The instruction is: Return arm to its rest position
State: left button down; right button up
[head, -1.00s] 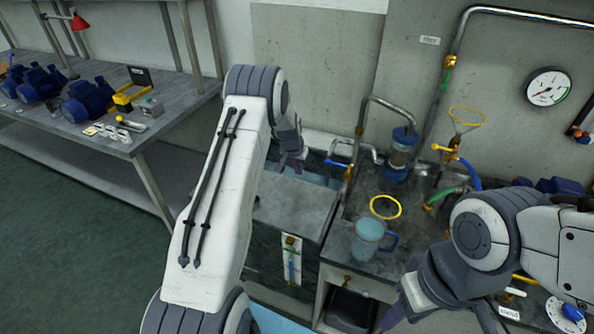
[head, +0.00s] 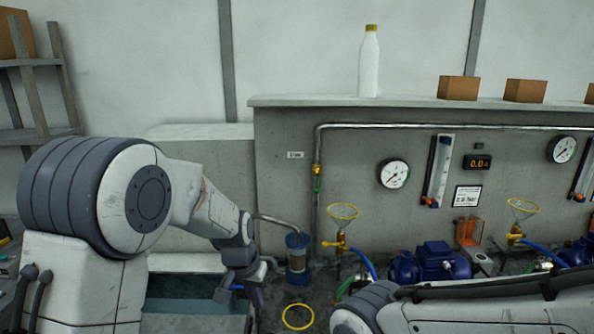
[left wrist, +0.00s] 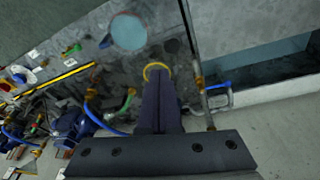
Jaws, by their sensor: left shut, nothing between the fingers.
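My left arm (head: 200,205) comes in from the left in the head view.
A yellow-rimmed funnel (head: 343,211), a blue pump (head: 438,262) and a gauge (head: 393,173) are at the wall. A basin with a blue valve handle (left wrist: 220,85) is at right in the wrist view. A white bottle (head: 369,65) stands on the ledge.

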pick_arm(q)
jog(key=s+d+r+m, duration=0.1)
jog(key=s+d+r, duration=0.15)
jog(key=s, duration=0.35)
jog(key=s+d+r+m, duration=0.1)
jog(key=s+d+r, duration=0.15)
jog(key=s, duration=0.35)
jog(key=s+m+g, duration=0.2)
jog(key=s, duration=1.5)
jog(key=shift+s+r, duration=0.25)
jog(key=shift+r, duration=0.05)
